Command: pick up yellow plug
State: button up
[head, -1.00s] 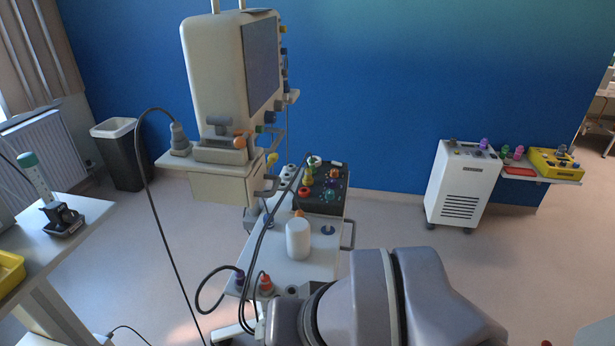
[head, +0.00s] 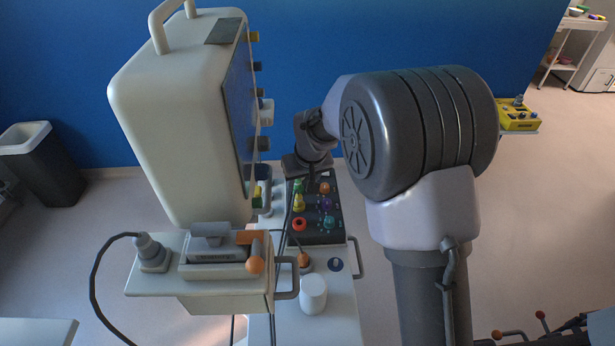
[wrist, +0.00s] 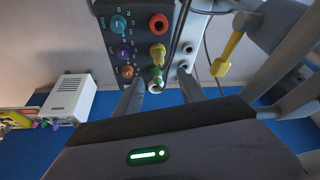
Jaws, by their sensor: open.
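The yellow plug (head: 299,203) stands in the left row of the dark socket panel (head: 318,237), just in front of a green plug (head: 297,186). In the wrist view the yellow plug (wrist: 157,52) shows beyond the green plug (wrist: 156,74), a little ahead of my fingertips. My gripper (wrist: 159,88) is open and empty, with its two fingers on either side of the green plug's line in the picture. In the head view my gripper is over the far end of the panel, its fingers mostly hidden.
The large monitor (head: 185,115) stands close left. A white bottle (head: 313,293) is on the cart's near part.

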aim_at(298, 196)
jog(key=b+x, duration=0.1)
jog(key=x, duration=0.8)
jog(key=shift+f, duration=0.3)
jog(key=x, duration=0.2)
jog(key=w+b+x, duration=0.1)
jog(key=x, duration=0.2)
jog(key=shift+d+r, duration=0.1)
jog(key=shift+r, duration=0.1)
jog(key=shift+s+r, duration=0.1)
jog(key=shift+c, duration=0.2)
grip_shut()
